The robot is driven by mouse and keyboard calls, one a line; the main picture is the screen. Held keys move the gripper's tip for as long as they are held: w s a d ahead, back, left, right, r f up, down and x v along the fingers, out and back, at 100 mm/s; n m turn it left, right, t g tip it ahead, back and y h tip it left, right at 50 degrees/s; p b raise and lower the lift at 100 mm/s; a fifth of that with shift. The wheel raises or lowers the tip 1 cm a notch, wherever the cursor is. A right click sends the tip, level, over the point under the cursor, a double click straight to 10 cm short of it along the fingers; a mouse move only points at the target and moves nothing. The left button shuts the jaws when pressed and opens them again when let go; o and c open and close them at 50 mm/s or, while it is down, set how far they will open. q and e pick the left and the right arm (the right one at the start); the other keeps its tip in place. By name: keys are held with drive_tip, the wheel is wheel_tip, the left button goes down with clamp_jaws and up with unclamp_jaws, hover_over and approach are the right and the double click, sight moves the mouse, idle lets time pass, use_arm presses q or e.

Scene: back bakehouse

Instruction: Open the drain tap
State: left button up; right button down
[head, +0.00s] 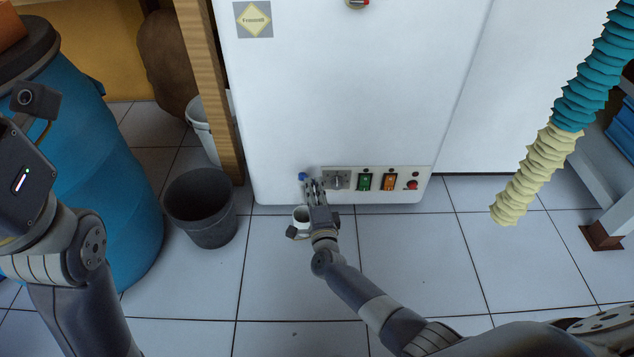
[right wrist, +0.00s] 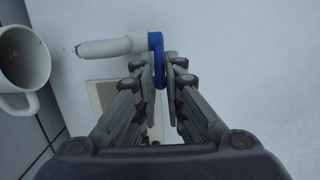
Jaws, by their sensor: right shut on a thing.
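The drain tap is low on the front of a white machine (head: 345,110). In the right wrist view it has a white spout (right wrist: 105,47) pointing left and a blue handle (right wrist: 156,42). The blue handle also shows small in the head view (head: 303,176). My right gripper (head: 311,184) is at the tap, left of the control panel. Its fingers (right wrist: 167,75) are shut on the blue handle, one on each side. The fingers hide part of the handle. My left arm shows at the left edge, but its fingers are out of view.
A white mug (head: 300,214) is just below the tap, beside my right gripper. A control panel (head: 350,180) with switches is right of the tap. A grey bucket (head: 203,215) and a blue barrel (head: 105,165) stand left. A ribbed hose (head: 555,140) hangs right.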

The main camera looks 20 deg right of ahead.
drive_tip(key=shift+s+a+f+m+h, duration=0.1)
drive_tip(key=shift+a+m+h, duration=0.1)
drive_tip(key=shift+m+h, duration=0.3)
drive_tip(key=shift+s+a+f+m+h, duration=0.1)
drive_tip(key=shift+a+m+h, duration=0.15)
drive_tip(key=shift+h, duration=0.45)
drive_tip(key=shift+r+g, duration=0.1)
drive_tip(key=shift+g, duration=0.2)
drive_tip(key=shift+d, duration=0.1)
drive_tip(key=c, duration=1.7)
unclamp_jaws()
drive_tip(key=shift+w, duration=0.1)
